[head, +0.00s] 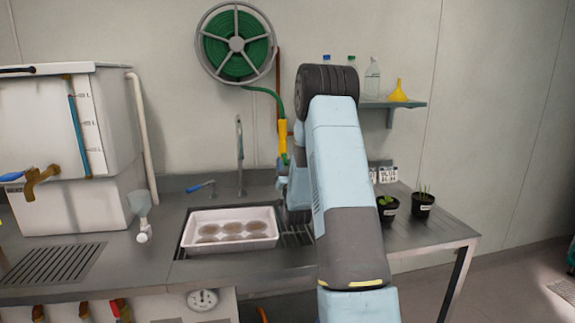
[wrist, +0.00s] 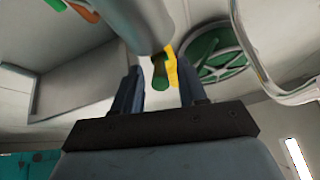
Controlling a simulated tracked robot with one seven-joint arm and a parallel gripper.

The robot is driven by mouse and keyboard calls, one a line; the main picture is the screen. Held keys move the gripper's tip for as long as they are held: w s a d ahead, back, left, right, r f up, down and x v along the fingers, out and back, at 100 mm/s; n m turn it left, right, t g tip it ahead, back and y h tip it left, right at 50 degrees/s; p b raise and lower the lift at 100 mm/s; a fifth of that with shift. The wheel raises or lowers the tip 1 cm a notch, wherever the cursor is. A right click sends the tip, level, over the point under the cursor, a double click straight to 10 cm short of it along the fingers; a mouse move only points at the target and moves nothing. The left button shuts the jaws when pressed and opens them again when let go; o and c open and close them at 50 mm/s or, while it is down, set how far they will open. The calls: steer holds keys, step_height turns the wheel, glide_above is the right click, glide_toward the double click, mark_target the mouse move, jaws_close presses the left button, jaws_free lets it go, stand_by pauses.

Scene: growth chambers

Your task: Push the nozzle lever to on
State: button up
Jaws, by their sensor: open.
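A yellow nozzle (head: 283,138) with a green lower end hangs upright at the end of a green hose (head: 268,93) on the back wall, left of my arm. In the wrist view, a yellow part (wrist: 171,66) and a green part (wrist: 160,74) show between my fingers. I cannot tell which part is the lever, or its position. My gripper (wrist: 160,88) is open with nothing clamped; contact with the nozzle cannot be told. In the head view, the gripper is just below the nozzle and partly hidden by my arm.
A hose reel (head: 236,44) is on the wall. A tap (head: 240,155) stands behind the sink, where a white tray (head: 230,243) sits. A shelf (head: 405,104) with bottles and a yellow funnel (head: 398,91) is to the right. Potted plants (head: 423,205) stand on the right counter.

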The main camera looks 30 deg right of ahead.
steer(key=v, duration=1.3)
steer(key=shift+f, duration=0.15)
steer(key=w+a+r+n+g+y, duration=0.3)
steer(key=a+r+y, duration=0.15)
steer(key=r, duration=0.25)
steer(key=s+a+r+n+g, duration=0.1)
steer(key=s+a+r+g, duration=0.3)
steer(key=a+r+g, duration=0.15)
steer(key=s+a+r+g, duration=0.1)
steer(key=s+a+g, duration=0.2)
steer(key=s, duration=0.8)
steer(key=s+a+r+n+g+y, duration=0.1)
steer(key=s+a+g, duration=0.2)
steer(key=s, duration=0.8)
steer(key=s+a+r+g+y, duration=0.1)
steer(key=s+a+g, duration=0.2)
steer(key=s, duration=0.8)
steer(key=shift+a+n, duration=0.3)
steer(key=shift+a, duration=0.2)
